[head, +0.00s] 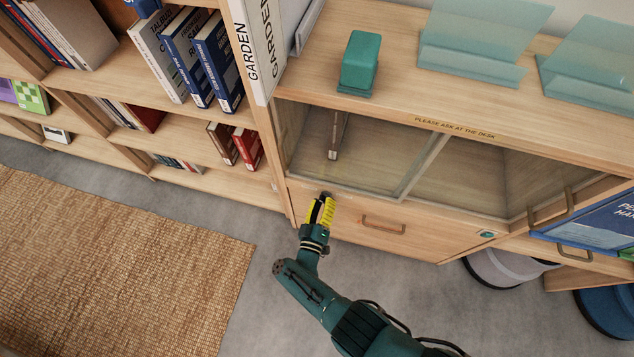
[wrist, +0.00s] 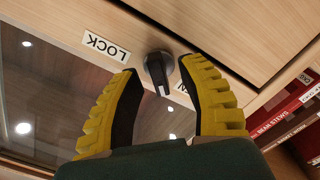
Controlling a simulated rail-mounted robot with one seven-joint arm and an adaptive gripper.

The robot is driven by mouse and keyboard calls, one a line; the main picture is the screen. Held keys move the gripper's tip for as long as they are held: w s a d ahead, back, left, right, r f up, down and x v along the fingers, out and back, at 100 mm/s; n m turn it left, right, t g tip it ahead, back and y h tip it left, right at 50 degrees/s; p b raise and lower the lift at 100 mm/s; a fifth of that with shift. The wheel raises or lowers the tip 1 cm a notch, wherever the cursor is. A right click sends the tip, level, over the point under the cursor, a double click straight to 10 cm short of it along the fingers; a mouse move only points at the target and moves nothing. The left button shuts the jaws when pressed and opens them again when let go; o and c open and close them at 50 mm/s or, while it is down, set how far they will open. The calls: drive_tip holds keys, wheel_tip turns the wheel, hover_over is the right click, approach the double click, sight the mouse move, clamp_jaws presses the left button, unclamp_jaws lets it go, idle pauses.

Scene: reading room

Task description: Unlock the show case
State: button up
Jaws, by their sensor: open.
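The show case (head: 440,128) is a wooden cabinet with glass sliding panels, under a strip reading "PLEASE ASK AT THE DESK". In the wrist view a dark round lock knob (wrist: 158,66) sits on its wooden front. The knob's handle, with a pale line, points down in the picture, toward the glass. A LOCK label (wrist: 106,46), upside down, is left of it; a second label (wrist: 183,88) is mostly hidden. My gripper (head: 325,200) is at the case's lower left; it also shows in the wrist view (wrist: 160,75). Its yellow-and-black fingers are open, one either side of the knob. Contact is unclear.
A drawer with a handle (head: 384,224) lies right of my gripper. Bookshelves (head: 150,120) stand to the left. A teal box (head: 359,62) and clear stands (head: 480,45) are on the case top. A woven rug (head: 120,260) covers the floor at left.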

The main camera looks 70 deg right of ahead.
drive_tip(key=s+a, duration=0.1)
drive_tip(key=a, duration=0.9)
drive_tip(key=shift+a, duration=0.25)
drive_tip(key=shift+s, duration=0.1)
